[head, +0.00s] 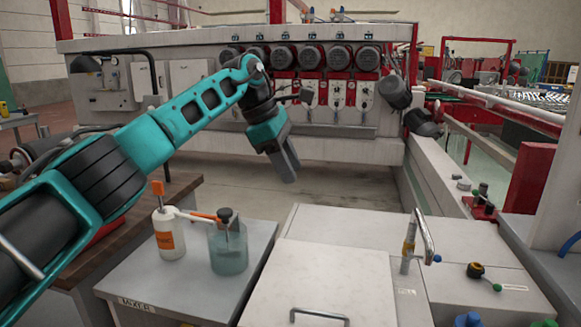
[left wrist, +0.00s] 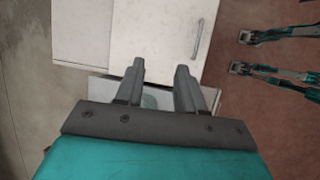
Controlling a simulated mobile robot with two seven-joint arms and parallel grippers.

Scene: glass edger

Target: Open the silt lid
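The silt lid appears to be the pale flat panel (head: 335,270) at the bottom middle of the head view, lying flat and closed. A grey bar handle (head: 320,314) is on its near part. In the left wrist view the pale lid (left wrist: 155,35) and its handle (left wrist: 198,38) show beyond the fingers. My left gripper (head: 288,167) hangs pointing down, beyond the lid's far edge and apart from it. In the left wrist view its fingers (left wrist: 160,75) are spread with nothing held between them. I cannot identify my right gripper in either view.
Left of the lid, a grey mixer table (head: 190,295) carries a white bottle (head: 169,235) and a glass jar (head: 229,252). Right of the lid stands a metal tap (head: 411,245). The long edging machine (head: 330,145) stands behind, with open floor before it.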

